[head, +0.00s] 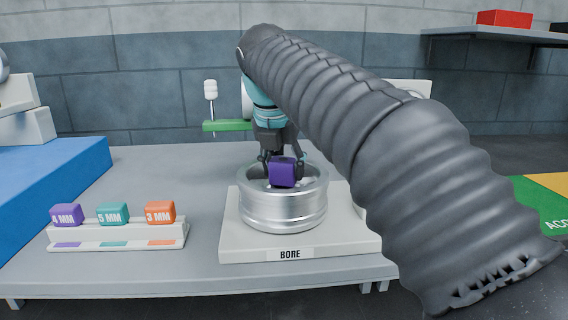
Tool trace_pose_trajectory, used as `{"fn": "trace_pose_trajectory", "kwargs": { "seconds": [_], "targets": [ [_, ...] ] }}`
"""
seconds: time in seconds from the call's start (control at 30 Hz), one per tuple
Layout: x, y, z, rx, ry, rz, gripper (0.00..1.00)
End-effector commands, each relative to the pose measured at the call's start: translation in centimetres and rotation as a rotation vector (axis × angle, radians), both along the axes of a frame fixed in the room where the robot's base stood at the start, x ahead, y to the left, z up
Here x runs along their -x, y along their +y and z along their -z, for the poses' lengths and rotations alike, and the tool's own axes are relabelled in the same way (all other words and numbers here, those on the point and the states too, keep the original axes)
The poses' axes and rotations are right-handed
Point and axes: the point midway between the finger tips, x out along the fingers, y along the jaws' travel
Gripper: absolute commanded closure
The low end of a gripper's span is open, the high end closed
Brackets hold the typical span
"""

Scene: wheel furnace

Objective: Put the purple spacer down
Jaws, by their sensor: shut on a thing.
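My gripper (281,160) points down over the metal wheel ring (283,212) and is shut on a purple spacer (282,174). The purple spacer is a small cube, held at the ring's opening, with its lower edge near the ring's inside. I cannot tell if it touches the ring. The ring stands on a white plate labelled BORE (350,248). A rack (118,236) at the left bears a purple 4 MM block (67,215), a teal 5 MM block (113,213) and an orange 3 MM block (160,212).
The grey table (165,165) is clear between the rack and the back edge. A blue surface (60,185) lies at the left. A green bar with a white-topped post (211,105) stands behind. A shelf with a red box (504,19) is at the upper right.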

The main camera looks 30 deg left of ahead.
Motion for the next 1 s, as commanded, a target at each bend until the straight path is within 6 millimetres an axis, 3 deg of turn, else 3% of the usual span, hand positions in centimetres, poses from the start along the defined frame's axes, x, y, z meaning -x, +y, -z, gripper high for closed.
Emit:
{"fn": "trace_pose_trajectory", "kwargs": {
  "seconds": [0.07,0.1,0.17,0.57,1.0],
  "targets": [
    [0.0,0.0,0.2,0.000,-0.001,0.000,0.88],
    [0.0,0.0,0.1,0.000,-0.001,0.000,0.39],
    [0.0,0.0,0.1,0.000,0.000,0.000,0.24],
    [0.0,0.0,-0.3,-0.001,-0.001,0.000,0.23],
    [2.3,-0.3,-6.6,-0.003,-0.002,-0.002,0.23]
  ]
}}
